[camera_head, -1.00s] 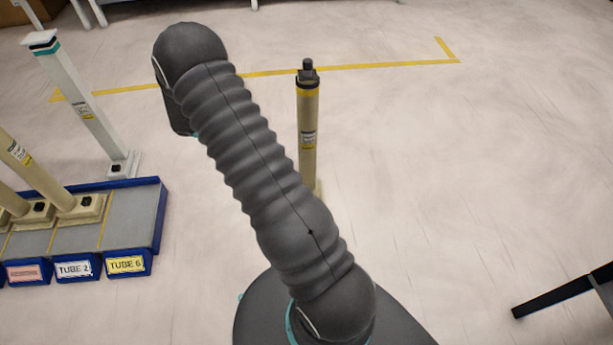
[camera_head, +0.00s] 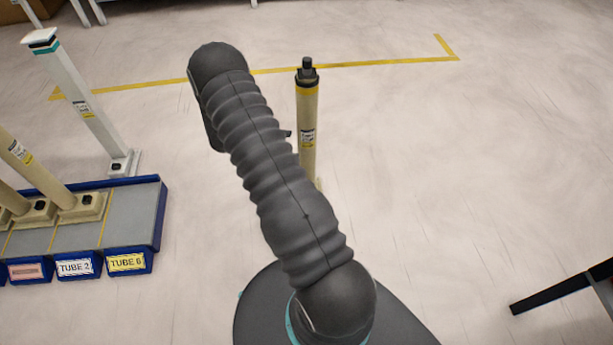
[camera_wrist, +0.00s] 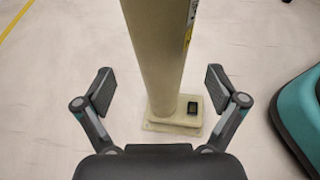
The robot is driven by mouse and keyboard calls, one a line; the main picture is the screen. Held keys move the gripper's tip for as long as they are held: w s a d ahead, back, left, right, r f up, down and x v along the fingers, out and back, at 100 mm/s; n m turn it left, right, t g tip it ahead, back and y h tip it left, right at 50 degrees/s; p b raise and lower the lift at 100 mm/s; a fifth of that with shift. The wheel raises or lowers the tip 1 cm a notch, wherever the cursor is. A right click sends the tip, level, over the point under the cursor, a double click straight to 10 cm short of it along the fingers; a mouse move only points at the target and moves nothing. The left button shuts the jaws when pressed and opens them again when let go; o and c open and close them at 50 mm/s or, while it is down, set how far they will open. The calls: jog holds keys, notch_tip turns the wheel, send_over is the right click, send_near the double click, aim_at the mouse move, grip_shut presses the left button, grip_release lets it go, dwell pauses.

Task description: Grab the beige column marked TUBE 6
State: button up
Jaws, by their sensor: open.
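A beige column (camera_head: 308,112) with a yellow band and a dark cap stands upright on the floor, right of my arm in the head view. Its label is too small to read, and my arm partly hides its lower part. In the wrist view the beige column (camera_wrist: 156,50) rises from a square base with a dark block. My gripper (camera_wrist: 160,90) is open, with one finger on each side of the column in the picture and visible gaps to both. Whether the column is fully between the pads I cannot tell. My arm mostly hides the gripper in the head view.
A blue-edged rack (camera_head: 160,215) stands at left; its slot labelled TUBE 6 (camera_head: 126,262) is empty, and beige columns (camera_head: 35,172) lean in other slots. A white post (camera_head: 85,108) stands behind it. A dark bar (camera_head: 560,290) is at lower right. Floor right of the column is clear.

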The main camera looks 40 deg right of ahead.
aim_at(306, 145)
jog(key=shift+x, duration=2.65)
jog(key=shift+r, duration=0.2)
jog(key=c, duration=1.7)
grip_shut()
jog(key=shift+r, duration=0.15)
